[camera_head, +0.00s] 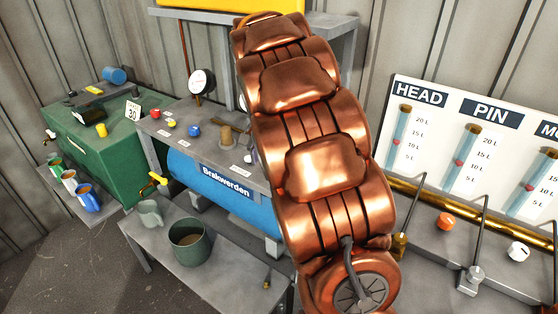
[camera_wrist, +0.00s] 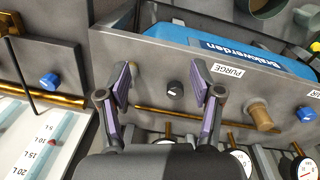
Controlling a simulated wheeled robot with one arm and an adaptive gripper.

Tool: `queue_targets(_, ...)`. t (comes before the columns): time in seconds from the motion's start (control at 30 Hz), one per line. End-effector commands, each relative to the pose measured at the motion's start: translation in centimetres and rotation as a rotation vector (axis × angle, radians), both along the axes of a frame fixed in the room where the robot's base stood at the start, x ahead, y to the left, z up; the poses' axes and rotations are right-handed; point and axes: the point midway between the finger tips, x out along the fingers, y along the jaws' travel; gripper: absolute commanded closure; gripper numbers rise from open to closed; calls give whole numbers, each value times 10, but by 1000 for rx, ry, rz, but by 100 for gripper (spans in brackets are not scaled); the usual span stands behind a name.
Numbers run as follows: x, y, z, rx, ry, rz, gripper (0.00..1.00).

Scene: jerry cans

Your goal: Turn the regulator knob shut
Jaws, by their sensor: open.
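A small black knob (camera_wrist: 174,89) with a white mark sits on the grey panel, between and beyond my fingers in the wrist view. It looks like the regulator knob, but I read no label for it. My gripper (camera_wrist: 161,76) is open, one purple-padded finger on each side of the knob. I see no contact, and the depth gap is hard to judge. In the head view my copper arm hides both the gripper and this knob.
A tan post (camera_wrist: 262,117) by the PURGE label (camera_wrist: 228,70) and a blue knob (camera_wrist: 304,113) lie to the right in the wrist view. A blue tank (camera_head: 222,190) is under the panel. A gauge (camera_head: 202,82) stands behind it. A brass pipe (camera_head: 470,213) runs right.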

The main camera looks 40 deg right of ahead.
Motion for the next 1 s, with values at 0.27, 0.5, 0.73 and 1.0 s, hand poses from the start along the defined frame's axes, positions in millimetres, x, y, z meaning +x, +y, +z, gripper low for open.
queue_targets(0.27,51,-54,-18,1,-21,-158,35)
queue_targets(0.5,83,-90,-36,14,-46,-260,35)
queue_targets(0.73,95,-104,-44,24,-58,-304,35)
queue_targets(1.0,95,-105,-56,27,-52,-310,35)
